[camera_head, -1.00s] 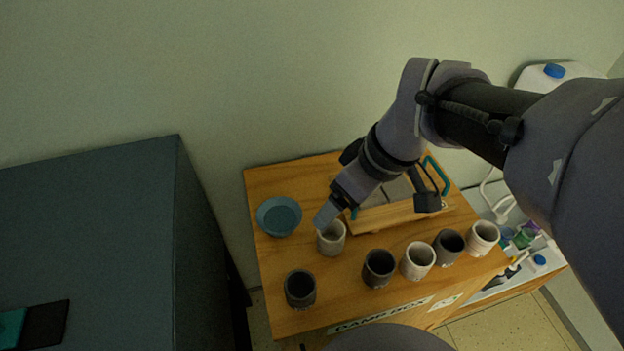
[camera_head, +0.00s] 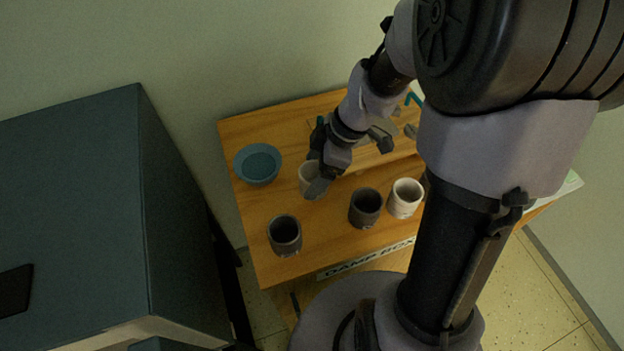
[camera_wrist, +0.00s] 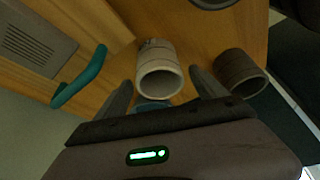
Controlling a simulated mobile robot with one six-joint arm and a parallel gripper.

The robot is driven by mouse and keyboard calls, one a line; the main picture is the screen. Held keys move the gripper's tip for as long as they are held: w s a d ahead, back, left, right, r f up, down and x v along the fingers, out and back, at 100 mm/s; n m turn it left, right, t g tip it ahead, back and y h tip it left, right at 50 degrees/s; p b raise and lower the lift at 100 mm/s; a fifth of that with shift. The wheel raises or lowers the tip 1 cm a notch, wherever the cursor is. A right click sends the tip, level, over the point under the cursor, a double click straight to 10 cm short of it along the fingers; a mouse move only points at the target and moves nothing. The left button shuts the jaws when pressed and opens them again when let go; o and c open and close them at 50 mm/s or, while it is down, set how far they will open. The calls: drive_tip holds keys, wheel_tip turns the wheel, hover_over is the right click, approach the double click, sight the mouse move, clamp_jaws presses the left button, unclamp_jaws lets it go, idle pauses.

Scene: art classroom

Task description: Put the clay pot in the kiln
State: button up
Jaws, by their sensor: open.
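Several small cups or pots stand on a wooden cabinet top; I cannot tell which one the task means. A light pot (camera_head: 306,176) stands near the blue bowl, partly hidden by my gripper (camera_head: 318,188). In the wrist view this light pot (camera_wrist: 160,66) lies ahead of and between the two spread fingers of my gripper (camera_wrist: 163,92), with its opening towards the camera. My gripper is open and holds nothing. Dark pots stand at the front left (camera_head: 285,236) and middle (camera_head: 365,207), beside another light pot (camera_head: 406,198). A dark teal box (camera_head: 70,200), possibly the kiln, stands at the left.
A blue bowl (camera_head: 257,164) sits at the cabinet top's (camera_head: 330,236) back left. A tray-like wooden board with a teal handle (camera_wrist: 82,78) lies behind the pots. A "DAMP BOX" label (camera_head: 368,258) marks the front. My arm hides the cabinet's right side.

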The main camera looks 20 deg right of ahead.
sight(309, 180)
drive_tip(key=x, duration=0.3)
drive_tip(key=shift+a+f+b, duration=0.1)
drive_tip(key=shift+f+b, duration=0.25)
drive_tip(key=shift+r, duration=0.1)
drive_tip(key=c, duration=1.7)
